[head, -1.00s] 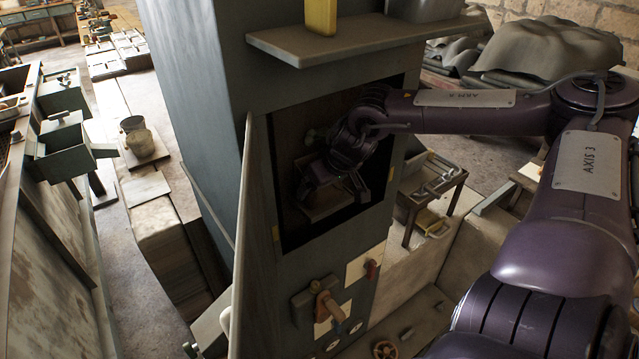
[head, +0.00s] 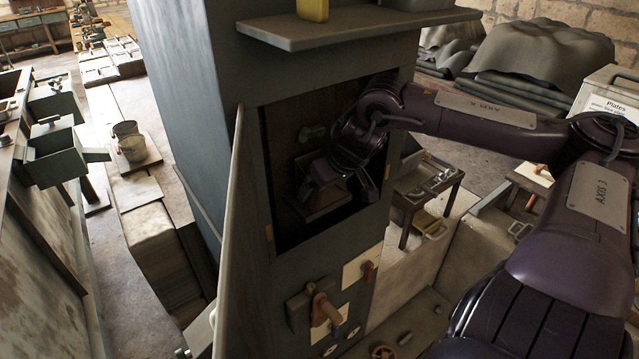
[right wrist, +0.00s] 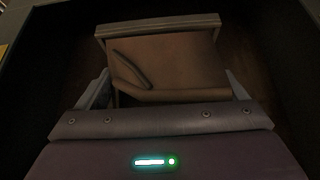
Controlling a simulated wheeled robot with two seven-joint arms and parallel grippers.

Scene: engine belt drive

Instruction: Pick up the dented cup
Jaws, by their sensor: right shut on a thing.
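The dented cup (right wrist: 175,62) shows in the right wrist view as a brownish, straight-sided vessel with a pale rim at the top. A dark crease, which looks like the dent, runs down its left side. My right gripper (right wrist: 168,88) has one finger on each side of the cup and is shut on it. In the head view my right gripper (head: 345,182) is inside the dark opening of the tall cabinet, with the cup (head: 325,197) partly hidden below it. I cannot tell whether the cup touches the opening's floor. My left gripper is not in view.
The tall grey cabinet (head: 180,110) has its door (head: 240,240) swung open on the left of the opening. A shelf (head: 350,28) juts out above.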

